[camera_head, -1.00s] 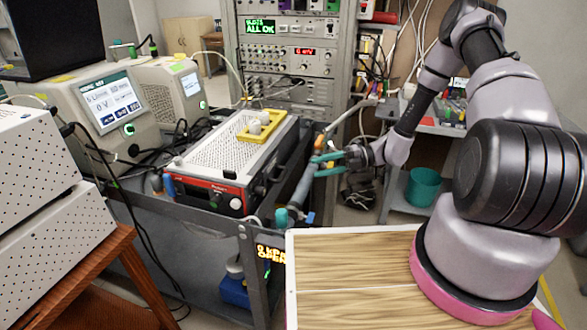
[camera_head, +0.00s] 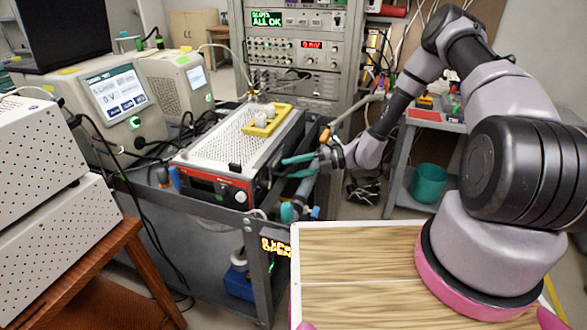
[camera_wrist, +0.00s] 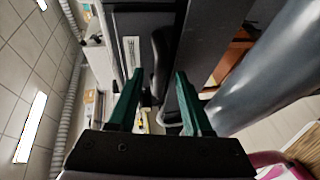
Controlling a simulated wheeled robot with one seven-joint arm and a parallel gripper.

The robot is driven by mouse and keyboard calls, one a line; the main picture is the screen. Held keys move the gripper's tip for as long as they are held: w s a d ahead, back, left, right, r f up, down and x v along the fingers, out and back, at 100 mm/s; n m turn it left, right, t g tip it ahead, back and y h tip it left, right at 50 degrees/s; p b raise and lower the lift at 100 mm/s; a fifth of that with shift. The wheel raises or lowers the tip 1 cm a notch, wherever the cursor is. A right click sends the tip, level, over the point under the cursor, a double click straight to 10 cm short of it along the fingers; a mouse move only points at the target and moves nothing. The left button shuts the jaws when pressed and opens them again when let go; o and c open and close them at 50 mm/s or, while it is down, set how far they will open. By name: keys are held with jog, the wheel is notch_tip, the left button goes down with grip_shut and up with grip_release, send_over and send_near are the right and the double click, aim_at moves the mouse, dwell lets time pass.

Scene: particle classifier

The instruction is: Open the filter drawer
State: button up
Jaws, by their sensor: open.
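The particle classifier (camera_head: 215,145), a box with a perforated pale top and a red and black front, sits on a dark cart in the head view. Its dark right side faces my gripper (camera_head: 287,168). The teal fingers are open and apart, beside this side and pointing at it. In the wrist view my gripper (camera_wrist: 158,80) shows a black upright handle (camera_wrist: 160,62) on a dark panel, between and beyond the fingertips. I cannot tell whether the fingers touch it. The filter drawer's outline is not clear in either view.
A thick grey tube (camera_wrist: 265,85) runs close to the right finger in the wrist view. The cart (camera_head: 195,228) has a raised rim and front post. A yellow tray (camera_head: 262,122) lies on the classifier. A rack of instruments (camera_head: 300,65) stands behind.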

grip_shut()
dwell(1.4)
